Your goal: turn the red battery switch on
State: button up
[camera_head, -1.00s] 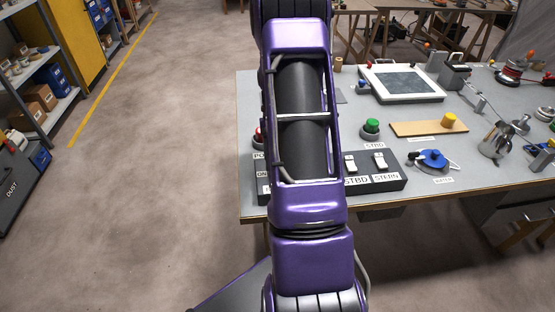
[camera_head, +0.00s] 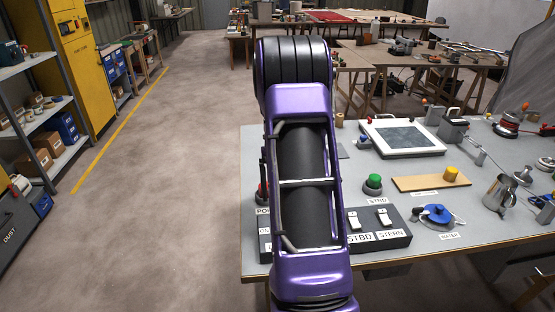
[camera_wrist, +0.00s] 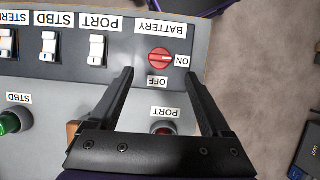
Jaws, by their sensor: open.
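In the wrist view the red battery switch (camera_wrist: 161,59) is a round red knob on the dark switch panel (camera_wrist: 120,73), with a pale mark running roughly sideways across it. The panel reads upside down there, with the ON label (camera_wrist: 183,61) to the knob's right and the OFF label (camera_wrist: 157,82) below it. My gripper (camera_wrist: 159,72) is open and empty, its fingertips to either side of the knob's near edge in the picture; contact cannot be told. In the head view my arm hides the knob and my gripper; part of the panel (camera_head: 398,244) shows.
White rocker switches (camera_wrist: 97,48) stand left of the knob in the wrist view. A red PORT button (camera_wrist: 163,131) is partly hidden by my gripper. A green button (camera_head: 373,182), a blue valve (camera_head: 436,213) and a steel jug (camera_head: 499,194) stand on the bench (camera_head: 480,226).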

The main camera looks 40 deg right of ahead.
jog(key=v, duration=0.9)
jog(key=shift+r, duration=0.35)
jog(key=shift+w, duration=0.15)
